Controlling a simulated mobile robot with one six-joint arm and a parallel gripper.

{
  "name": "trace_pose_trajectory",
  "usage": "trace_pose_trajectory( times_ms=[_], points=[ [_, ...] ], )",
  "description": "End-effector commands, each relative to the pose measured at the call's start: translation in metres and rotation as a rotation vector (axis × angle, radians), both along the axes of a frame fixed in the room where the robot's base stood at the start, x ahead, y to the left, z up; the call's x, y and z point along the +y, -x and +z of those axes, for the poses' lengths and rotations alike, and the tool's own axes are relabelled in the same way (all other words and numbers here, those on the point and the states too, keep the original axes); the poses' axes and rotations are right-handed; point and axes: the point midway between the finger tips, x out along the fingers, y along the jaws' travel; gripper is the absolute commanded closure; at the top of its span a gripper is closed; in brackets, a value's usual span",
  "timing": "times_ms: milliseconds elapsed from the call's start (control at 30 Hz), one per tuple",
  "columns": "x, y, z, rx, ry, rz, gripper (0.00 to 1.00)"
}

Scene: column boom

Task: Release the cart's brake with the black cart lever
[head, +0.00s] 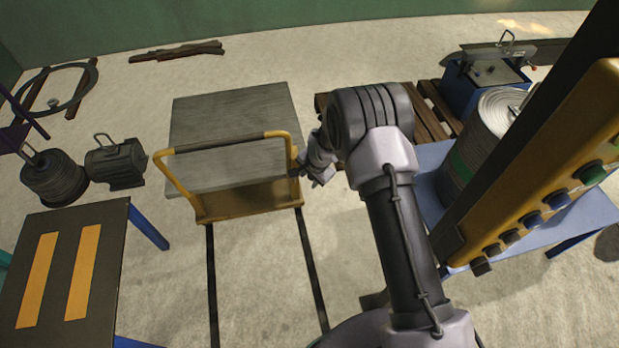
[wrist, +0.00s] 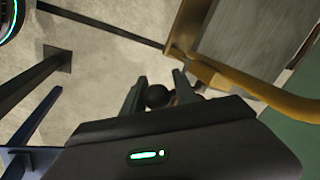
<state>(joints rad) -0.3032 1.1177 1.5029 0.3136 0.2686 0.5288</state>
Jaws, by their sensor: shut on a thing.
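The cart (head: 246,201) stands on the floor left of my arm, with a yellow push handle (head: 180,189) that has a dark grip along its top bar. The handle also shows in the wrist view (wrist: 268,94). The black cart lever's round knob (wrist: 157,96) sits between my gripper's fingers (wrist: 157,94) in the wrist view, and the gripper is shut on it. The rest of the lever is hidden behind the gripper body. In the head view my gripper (head: 311,176) is at the right side of the cart's handle; the lever cannot be made out there.
A grey slab (head: 235,110) lies on the cart. Two dark floor rails (head: 312,270) run from the cart toward me. A blue bench (head: 570,215) with a cable drum (head: 490,125) stands right.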

Motion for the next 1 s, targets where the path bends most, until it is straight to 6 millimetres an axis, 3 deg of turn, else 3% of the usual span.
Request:
trace_pose_trajectory(
  times_ms=[33, 333, 367, 400, 767, 1000],
  points=[
    [-0.004, -0.008, 0.004, -0.018, -0.001, -0.008, 1.0],
    [-0.004, -0.008, 0.004, -0.018, -0.001, -0.008, 1.0],
    [-0.004, -0.008, 0.004, -0.018, -0.001, -0.008, 0.61],
    [-0.004, -0.008, 0.004, -0.018, -0.001, -0.008, 0.53],
    [-0.004, -0.007, 0.004, -0.018, -0.001, -0.008, 0.53],
    [-0.01, 0.009, 0.014, -0.015, -0.001, -0.008, 0.53]
  ],
)
